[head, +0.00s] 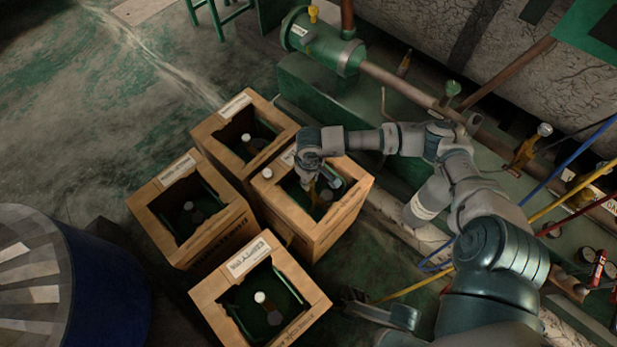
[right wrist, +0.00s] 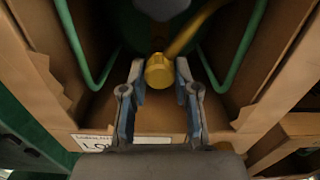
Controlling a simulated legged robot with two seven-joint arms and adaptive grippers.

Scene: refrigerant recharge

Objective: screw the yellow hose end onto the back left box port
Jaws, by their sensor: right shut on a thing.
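Four open wooden boxes stand in a cluster in the head view: a far one (head: 203,133), a left one (head: 143,203), a right one (head: 311,240) and a near one (head: 209,307). White-topped fittings show at the far (head: 246,137), left (head: 188,205) and near (head: 259,297) boxes. My right gripper (head: 309,178) is over the right box, pointing down. In the right wrist view its fingers (right wrist: 158,92) are shut on the yellow hose end (right wrist: 158,72). Whether it touches a port is hidden. A dark part near the bottom (head: 375,308) may be my left gripper; its jaws are unclear.
A blue drum (head: 108,285) stands at the left. Green pipework (head: 330,45) and a rail of hoses lie along the back and right. In the right wrist view green bars (right wrist: 72,35) and box walls flank the gripper closely. Open floor (head: 90,100) lies at the upper left.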

